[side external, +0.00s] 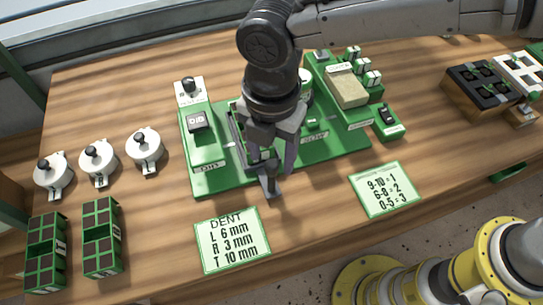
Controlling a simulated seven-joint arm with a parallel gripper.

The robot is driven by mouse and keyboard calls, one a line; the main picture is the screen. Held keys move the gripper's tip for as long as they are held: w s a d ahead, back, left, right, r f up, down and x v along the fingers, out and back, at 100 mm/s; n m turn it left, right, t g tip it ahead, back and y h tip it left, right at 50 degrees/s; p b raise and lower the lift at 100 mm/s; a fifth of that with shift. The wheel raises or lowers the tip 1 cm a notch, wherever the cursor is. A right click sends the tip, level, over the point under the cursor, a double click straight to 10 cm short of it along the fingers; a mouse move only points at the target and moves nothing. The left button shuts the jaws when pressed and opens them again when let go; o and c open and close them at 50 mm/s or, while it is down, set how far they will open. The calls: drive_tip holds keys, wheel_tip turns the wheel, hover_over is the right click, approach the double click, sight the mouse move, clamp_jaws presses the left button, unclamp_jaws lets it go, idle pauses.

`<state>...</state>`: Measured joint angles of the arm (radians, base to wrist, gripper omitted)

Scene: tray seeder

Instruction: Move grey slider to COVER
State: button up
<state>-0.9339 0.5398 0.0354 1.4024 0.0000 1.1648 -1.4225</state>
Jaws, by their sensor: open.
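My gripper (270,168) points down over the front middle of the green seeder base (215,180). Its fingers are open and stand around or just above a small grey piece (268,185) at the base's front edge, which looks like the grey slider. I cannot tell whether the fingers touch it. The fingers and wrist hide most of the slider and its track. Small white labels (210,166) lie along the base, but I cannot make out the word COVER on any of them.
A DENT card (232,240) and a number card (388,190) lie in front. White round pots (98,160) and green-framed dark trays (102,237) stand at left. A beige block (348,88) and a black switch (387,117) are at the base's right. Bare wood lies between.

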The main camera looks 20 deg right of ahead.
drive_tip(key=shift+f, duration=1)
clamp_jaws()
idle(0.8)
